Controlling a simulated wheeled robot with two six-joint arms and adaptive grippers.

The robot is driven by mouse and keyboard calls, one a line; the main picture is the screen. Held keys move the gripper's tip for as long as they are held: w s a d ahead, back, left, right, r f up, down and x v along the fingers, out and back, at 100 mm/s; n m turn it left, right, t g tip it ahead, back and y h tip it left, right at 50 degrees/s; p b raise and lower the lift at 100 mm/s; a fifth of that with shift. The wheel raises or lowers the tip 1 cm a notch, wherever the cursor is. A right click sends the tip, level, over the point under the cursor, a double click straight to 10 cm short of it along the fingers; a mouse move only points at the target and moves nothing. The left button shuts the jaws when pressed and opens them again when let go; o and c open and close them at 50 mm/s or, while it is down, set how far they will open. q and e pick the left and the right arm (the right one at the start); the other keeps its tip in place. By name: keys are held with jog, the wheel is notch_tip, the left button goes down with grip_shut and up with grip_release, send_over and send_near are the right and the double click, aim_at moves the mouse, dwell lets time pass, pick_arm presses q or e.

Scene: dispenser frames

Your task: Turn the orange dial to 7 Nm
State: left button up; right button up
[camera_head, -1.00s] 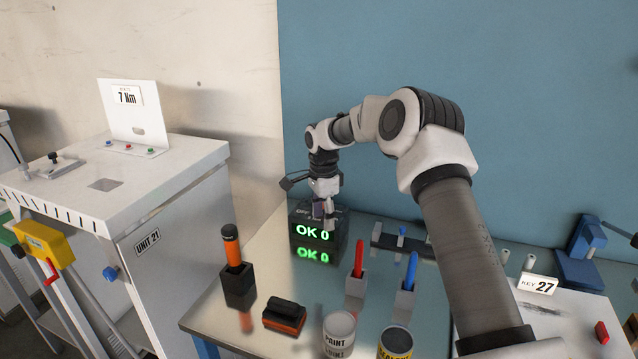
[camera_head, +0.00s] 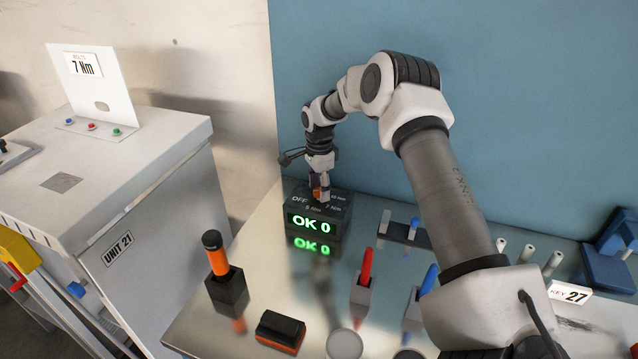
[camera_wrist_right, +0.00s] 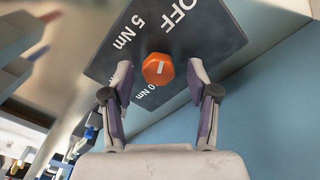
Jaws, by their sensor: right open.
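The orange dial (camera_head: 317,194) sits on top of a dark box (camera_head: 318,232) whose green display reads "OK 0". In the head view OFF, 5 Nm and 7 Nm are printed around it. In the right wrist view the dial (camera_wrist_right: 158,69) has a short white mark; which label it points at is unclear. OFF and 5 Nm are readable there, and another Nm label is partly hidden by a finger. My right gripper (camera_wrist_right: 158,78) is open, pointing down, with a finger on each side of the dial and gaps showing. My left gripper is out of view.
An orange-handled tool in a holder (camera_head: 228,291), an orange-black block (camera_head: 280,331) and red and blue tools in holders stand in front. The blue wall (camera_head: 300,90) is close behind.

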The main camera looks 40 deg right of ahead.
jog(key=shift+w+d+f, duration=0.2)
jog(key=shift+f, duration=0.1)
jog(key=shift+s+a+r, duration=0.2)
jog(key=shift+s+r, duration=0.05)
jog(key=shift+r, duration=0.05)
jog(key=shift+c, duration=0.7)
jog(key=shift+s+a+r, duration=0.15)
jog(key=shift+r, duration=0.05)
jog(key=c, duration=0.5)
jog(key=shift+f, duration=0.1)
grip_shut()
jog(key=shift+f, duration=0.1)
